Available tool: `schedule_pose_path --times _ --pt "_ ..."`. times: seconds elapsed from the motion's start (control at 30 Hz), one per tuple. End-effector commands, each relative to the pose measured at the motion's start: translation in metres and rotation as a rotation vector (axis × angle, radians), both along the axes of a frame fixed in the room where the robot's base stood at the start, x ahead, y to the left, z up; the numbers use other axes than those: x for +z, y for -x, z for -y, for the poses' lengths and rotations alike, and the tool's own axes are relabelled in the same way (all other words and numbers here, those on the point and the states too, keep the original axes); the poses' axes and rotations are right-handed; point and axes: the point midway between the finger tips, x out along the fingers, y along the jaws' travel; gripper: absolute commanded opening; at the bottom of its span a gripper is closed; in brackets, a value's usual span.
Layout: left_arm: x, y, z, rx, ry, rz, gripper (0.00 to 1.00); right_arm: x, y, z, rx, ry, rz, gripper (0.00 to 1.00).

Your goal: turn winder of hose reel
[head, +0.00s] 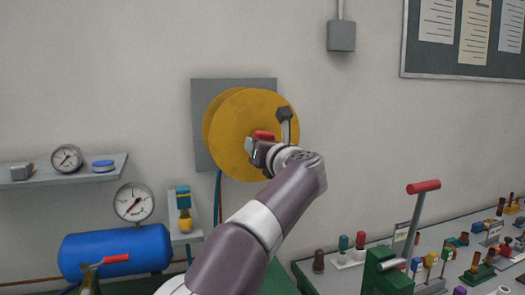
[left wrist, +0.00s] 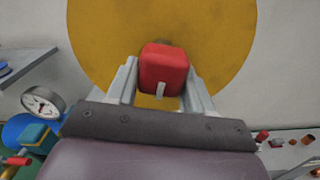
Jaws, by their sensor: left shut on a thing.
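The hose reel (head: 235,125) is a yellow double disc on a grey wall plate (head: 205,150). Its yellow face also fills much of the left wrist view (left wrist: 100,40). My arm hides part of the reel's lower right in the head view. My right gripper is not in view.
A blue tank (head: 115,250) with a gauge (head: 133,202) stands at lower left. A shelf (head: 60,178) is on the left wall. A blue hose (head: 218,195) hangs below the reel.

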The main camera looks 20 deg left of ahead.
Motion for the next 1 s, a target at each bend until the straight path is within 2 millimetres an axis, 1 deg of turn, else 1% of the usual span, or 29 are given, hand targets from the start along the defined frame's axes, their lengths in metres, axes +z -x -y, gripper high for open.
schedule_pose_path --times 0.57,0.6,0.63,0.67,0.93,1.0 --pt "-0.0003 -0.0003 0.0005 -0.001 0.025 0.017 0.21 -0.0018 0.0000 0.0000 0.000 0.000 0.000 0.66" --pt "-0.0002 -0.0003 0.0005 0.000 0.025 0.017 0.58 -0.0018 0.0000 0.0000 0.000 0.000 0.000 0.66" --pt "-0.0002 -0.0003 0.0005 0.000 0.025 0.017 0.68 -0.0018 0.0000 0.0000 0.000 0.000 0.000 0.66" --pt "-0.0002 -0.0003 0.0005 0.000 0.025 0.017 0.72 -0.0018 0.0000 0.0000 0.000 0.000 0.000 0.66" --pt "-0.0002 0.0006 0.0010 -0.001 0.024 0.017 0.72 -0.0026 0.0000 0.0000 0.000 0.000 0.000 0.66" --pt "-0.0010 0.0056 0.0049 -0.002 0.025 0.019 0.72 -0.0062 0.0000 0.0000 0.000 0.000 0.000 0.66"
